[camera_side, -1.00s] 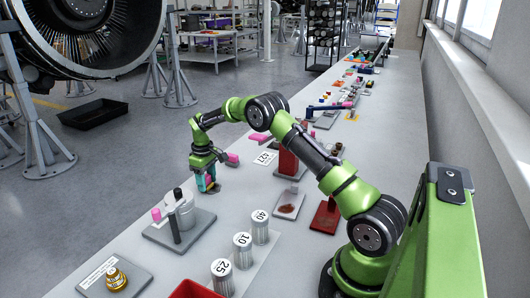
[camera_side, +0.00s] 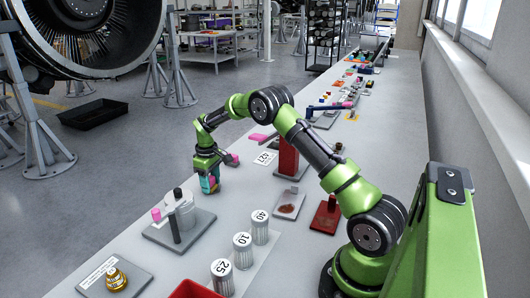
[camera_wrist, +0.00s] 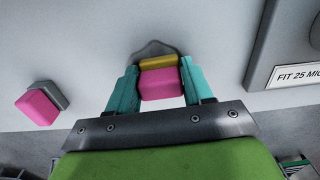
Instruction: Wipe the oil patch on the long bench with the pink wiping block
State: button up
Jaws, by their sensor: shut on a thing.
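My gripper (camera_side: 209,184) is low over the long bench (camera_side: 190,260), with its teal fingers shut on the pink wiping block (camera_wrist: 160,86). The block has a yellow layer and sits between the fingertips in the wrist view. A dark grey patch, apparently the oil (camera_wrist: 152,47), shows just beyond and around the block's far end; the block and fingers hide part of it. In the side view the gripper and block cover most of that spot. I cannot tell whether the block touches the bench.
Numbered canisters (camera_side: 242,250) stand closer to the camera. A red stand (camera_side: 287,157) is to the right. The bench's left edge is close to my gripper.

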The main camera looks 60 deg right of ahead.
aim_at(205, 195)
jog(key=shift+a, duration=1.75)
jog(key=shift+d, duration=3.55)
jog(key=shift+d+r, duration=0.1)
jog(key=shift+r, duration=0.1)
notch_tip(205, 195, up, 8)
jog(key=shift+f, duration=0.15)
